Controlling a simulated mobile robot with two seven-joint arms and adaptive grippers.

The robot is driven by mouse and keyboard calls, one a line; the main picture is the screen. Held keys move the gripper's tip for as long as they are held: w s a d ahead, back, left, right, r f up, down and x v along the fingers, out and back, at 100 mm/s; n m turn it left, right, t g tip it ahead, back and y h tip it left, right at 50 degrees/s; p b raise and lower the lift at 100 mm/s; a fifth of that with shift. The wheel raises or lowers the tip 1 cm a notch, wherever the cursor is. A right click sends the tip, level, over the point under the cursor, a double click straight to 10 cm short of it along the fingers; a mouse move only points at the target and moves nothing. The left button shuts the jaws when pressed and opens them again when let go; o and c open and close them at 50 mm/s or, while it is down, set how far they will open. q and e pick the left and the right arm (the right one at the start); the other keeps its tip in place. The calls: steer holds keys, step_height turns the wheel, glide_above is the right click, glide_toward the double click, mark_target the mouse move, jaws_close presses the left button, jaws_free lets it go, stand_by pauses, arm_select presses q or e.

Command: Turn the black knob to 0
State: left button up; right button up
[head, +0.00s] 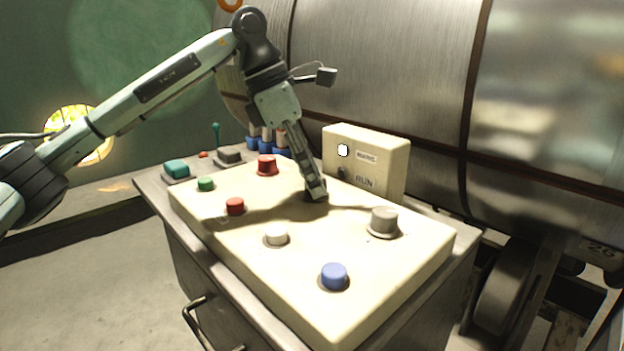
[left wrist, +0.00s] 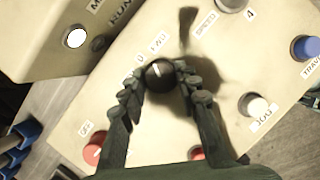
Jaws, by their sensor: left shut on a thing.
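The black knob (left wrist: 160,75) sits on the cream control panel (head: 300,275). The left wrist view shows a short white line on its top, pointing up the picture toward the 0 and FWD labels; I cannot tell exactly which it meets. My left gripper (head: 315,191) reaches down onto the panel, and its fingers (left wrist: 162,82) close around the knob from both sides. In the head view the fingers largely hide the knob. My right gripper is in neither view.
Around the knob stand a grey knob (head: 384,220), a blue button (head: 334,275), a white button (head: 276,237), red buttons (head: 235,206) and a green button (head: 205,184). An upright box (head: 390,161) marked RUN stands close behind the gripper. A large metal drum (head: 400,60) is behind.

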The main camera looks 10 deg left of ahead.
arm_select(q)
steer(key=n+t+b, duration=0.1)
steer(key=n, duration=0.2)
steer(key=shift+s+n+t+y+b, duration=0.1)
steer(key=shift+n+t+y+b, duration=0.35)
steer(key=shift+n, duration=0.65)
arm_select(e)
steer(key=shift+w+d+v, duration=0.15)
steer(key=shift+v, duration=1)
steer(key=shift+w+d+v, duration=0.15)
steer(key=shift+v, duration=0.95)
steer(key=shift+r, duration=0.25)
arm_select(q)
steer(key=o, duration=1.2)
steer(key=shift+c, duration=0.2)
steer(key=shift+r, duration=0.1)
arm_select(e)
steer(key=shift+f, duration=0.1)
arm_select(q)
steer(key=v, duration=1.1)
steer(key=shift+r, duration=0.4)
steer(key=shift+s+a, duration=0.15)
steer(key=shift+s, duration=0.05)
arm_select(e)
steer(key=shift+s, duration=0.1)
